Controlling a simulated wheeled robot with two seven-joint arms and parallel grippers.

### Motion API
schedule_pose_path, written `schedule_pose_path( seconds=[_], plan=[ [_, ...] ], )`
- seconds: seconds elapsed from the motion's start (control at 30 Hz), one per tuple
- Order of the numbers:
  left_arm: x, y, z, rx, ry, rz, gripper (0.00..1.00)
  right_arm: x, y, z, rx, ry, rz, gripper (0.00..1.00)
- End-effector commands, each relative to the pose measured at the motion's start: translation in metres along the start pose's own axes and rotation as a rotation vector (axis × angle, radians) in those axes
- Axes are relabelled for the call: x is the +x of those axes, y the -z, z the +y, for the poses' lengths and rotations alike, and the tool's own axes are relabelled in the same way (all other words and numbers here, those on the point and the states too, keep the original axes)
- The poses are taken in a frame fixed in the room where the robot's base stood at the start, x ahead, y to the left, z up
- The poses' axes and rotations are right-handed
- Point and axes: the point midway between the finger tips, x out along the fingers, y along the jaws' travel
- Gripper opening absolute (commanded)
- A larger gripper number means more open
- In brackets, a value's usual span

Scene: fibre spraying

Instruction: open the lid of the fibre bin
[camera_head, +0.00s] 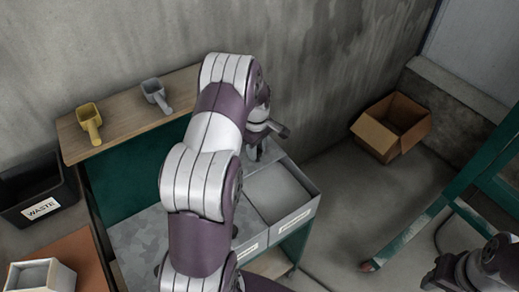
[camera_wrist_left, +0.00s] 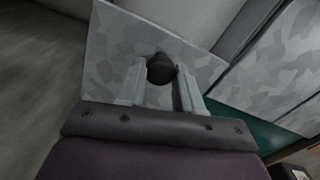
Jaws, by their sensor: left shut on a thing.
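My left gripper (camera_wrist_left: 161,69) is shut on a dark round knob (camera_wrist_left: 160,66) on a grey mottled lid panel (camera_wrist_left: 112,48), as the left wrist view shows. In the head view my left arm reaches over a bench, and its gripper hides much of the knob and lid. Grey labelled bins (camera_head: 312,206) stand in the bench under and beside the gripper. The right one shows a pale, open-looking inside. I cannot tell how far the lid is tilted. Part of my right arm (camera_head: 482,268) shows at the lower right; its fingers are not clear.
A yellow scoop (camera_head: 90,122) and a grey scoop (camera_head: 156,95) lie on a wooden shelf (camera_head: 125,130). A black waste bin (camera_head: 38,190) stands at the left. A cardboard box (camera_head: 392,127) is on the floor at the back right. A green frame (camera_head: 440,205) stands at the right.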

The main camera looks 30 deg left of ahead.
Motion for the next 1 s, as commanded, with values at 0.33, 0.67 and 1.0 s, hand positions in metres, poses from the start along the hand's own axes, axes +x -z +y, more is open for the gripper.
schedule_pose_path(
  seconds=[0.33, 0.67, 1.0],
  plan=[
    [0.0002, 0.0071, 0.0021, 0.002, -0.001, 0.001, 0.00, 0.0004, -0.0001, 0.0000, 0.000, 0.000, 0.000, 0.43],
    [0.0002, 0.0068, 0.0019, 0.002, 0.000, 0.001, 0.60, 0.0003, -0.0001, 0.0001, 0.000, 0.000, 0.000, 0.43],
    [-0.0087, 0.0071, 0.0025, 0.001, -0.002, 0.002, 0.60, 0.0027, -0.0003, 0.0000, 0.000, 0.000, 0.000, 0.43]
  ],
)
